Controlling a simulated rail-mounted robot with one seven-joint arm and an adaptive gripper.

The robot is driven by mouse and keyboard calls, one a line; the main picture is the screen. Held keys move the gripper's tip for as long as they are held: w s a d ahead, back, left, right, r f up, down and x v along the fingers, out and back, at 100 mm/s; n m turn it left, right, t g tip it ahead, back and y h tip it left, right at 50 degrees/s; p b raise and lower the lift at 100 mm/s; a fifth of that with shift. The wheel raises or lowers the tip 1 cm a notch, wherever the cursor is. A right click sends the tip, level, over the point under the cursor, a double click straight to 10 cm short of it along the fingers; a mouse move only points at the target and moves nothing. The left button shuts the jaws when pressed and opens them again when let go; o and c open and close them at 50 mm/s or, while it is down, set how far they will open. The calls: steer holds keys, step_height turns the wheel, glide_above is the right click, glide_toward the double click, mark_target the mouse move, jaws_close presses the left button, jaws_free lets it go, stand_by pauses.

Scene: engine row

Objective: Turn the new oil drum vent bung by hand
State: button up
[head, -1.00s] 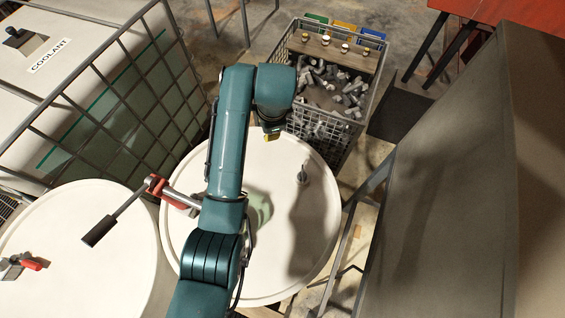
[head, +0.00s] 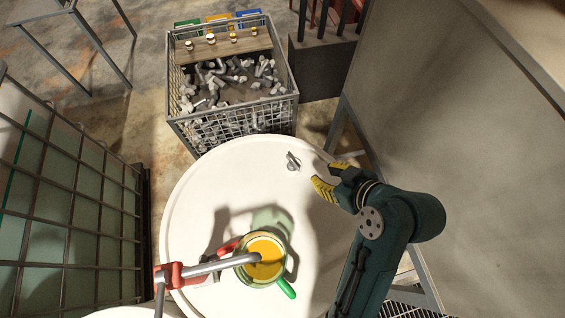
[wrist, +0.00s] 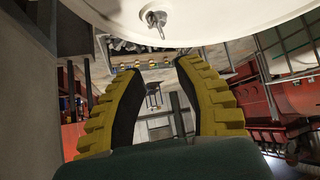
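The vent bung (head: 292,160) is a small grey metal fitting with a winged top. It stands upright near the far edge of the white-topped drum (head: 205,180). My gripper (head: 324,178) has yellow ridged fingers and is just right of the bung, apart from it, at the drum's right side. In the wrist view the fingers (wrist: 158,70) are spread with nothing between them. The bung also shows there (wrist: 158,24), beyond the fingertips at the top of the picture.
A jug of yellow liquid (head: 265,262) stands on the drum under a grey spout (head: 215,267). A wire crate of metal fittings (head: 235,125) is behind. A caged tank (head: 70,220) is left and a large grey panel (head: 470,130) is right. The drum top around the bung is clear.

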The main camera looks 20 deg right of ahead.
mark_target(293, 162)
steer(key=x, duration=1.6)
steer(key=shift+w+a+p, duration=0.1)
steer(key=shift+p, duration=0.25)
jaws_close()
